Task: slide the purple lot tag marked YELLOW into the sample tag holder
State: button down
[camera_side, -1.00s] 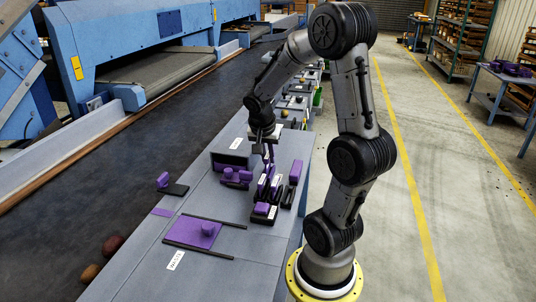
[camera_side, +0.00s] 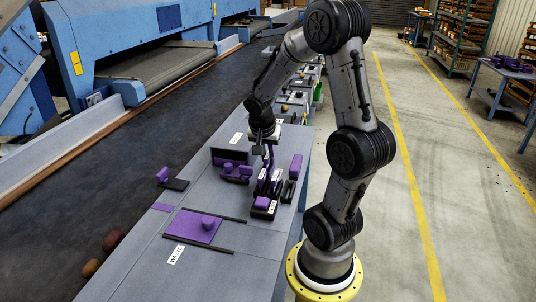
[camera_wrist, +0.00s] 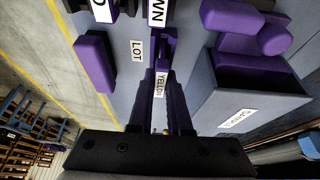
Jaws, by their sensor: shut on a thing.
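My gripper (camera_side: 266,147) is shut on the purple lot tag marked YELLOW (camera_wrist: 158,88). In the wrist view the tag runs away from between the jaws, with its white label facing the camera. In the side view it hangs below the gripper among the black racks (camera_side: 270,188), partly hidden. I cannot tell whether its lower end still touches a rack. A grey box with a purple inside and a SAMPLE label (camera_wrist: 238,118) is to the right in the wrist view. The box (camera_side: 231,157) stands left of the gripper in the side view. Its exact tag slot is unclear.
Other labelled tags and racks crowd below the gripper, by a LOT label (camera_wrist: 138,52). A purple block (camera_side: 296,166) stands to their right. Purple rounded pieces (camera_side: 236,173) lie before the box.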

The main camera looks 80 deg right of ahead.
jog(key=shift+c, duration=2.3)
grip_release()
jog(key=shift+r, duration=3.5)
